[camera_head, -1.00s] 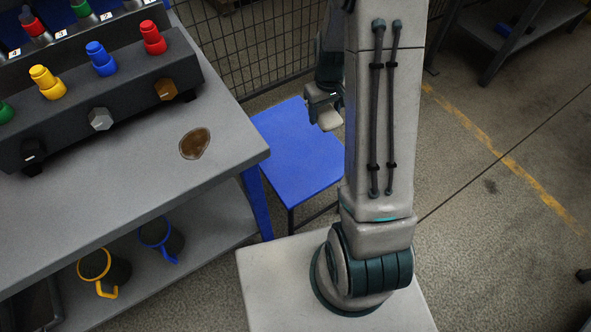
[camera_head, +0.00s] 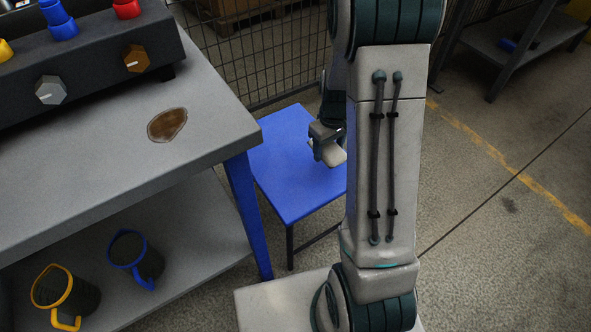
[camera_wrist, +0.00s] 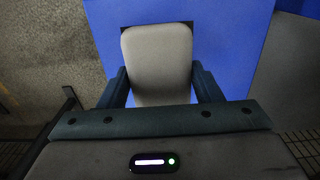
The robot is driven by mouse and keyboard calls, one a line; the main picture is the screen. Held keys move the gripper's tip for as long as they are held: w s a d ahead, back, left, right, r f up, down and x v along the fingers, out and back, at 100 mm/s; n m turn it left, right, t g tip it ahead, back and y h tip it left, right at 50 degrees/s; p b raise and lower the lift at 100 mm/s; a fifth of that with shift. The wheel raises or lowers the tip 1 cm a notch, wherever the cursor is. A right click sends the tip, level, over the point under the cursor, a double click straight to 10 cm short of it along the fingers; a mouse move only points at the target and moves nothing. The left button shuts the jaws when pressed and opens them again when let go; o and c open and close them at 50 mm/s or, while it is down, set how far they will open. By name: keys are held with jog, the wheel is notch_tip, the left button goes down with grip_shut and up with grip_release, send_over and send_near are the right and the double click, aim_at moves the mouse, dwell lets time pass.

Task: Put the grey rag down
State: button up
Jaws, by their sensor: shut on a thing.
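The grey rag (camera_wrist: 157,62) is a pale, flat, rounded block shape between the two fingers of my gripper (camera_wrist: 160,85) in the wrist view. My gripper is shut on it. In the head view the rag (camera_head: 331,153) sticks out below my gripper (camera_head: 328,146), over the blue table (camera_head: 290,180). The blue table top also fills the area behind the rag in the wrist view (camera_wrist: 230,35). A dark shadow edge shows beside the rag there. I cannot tell whether the rag touches the table. My arm column hides the table's right part.
A grey workbench (camera_head: 205,125) with a brown stain (camera_head: 167,125) stands at the left. A dark control box (camera_head: 95,60) with knobs sits on it. A wire fence (camera_head: 250,60) runs behind.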

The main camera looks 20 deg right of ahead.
jog(key=b, duration=0.2)
send_over(296, 171)
notch_tip(296, 171, down, 5)
jog(key=shift+f, duration=0.2)
jog(key=shift+f+b, duration=0.9)
jog(key=shift+f, duration=1.1)
jog(key=shift+f, duration=0.1)
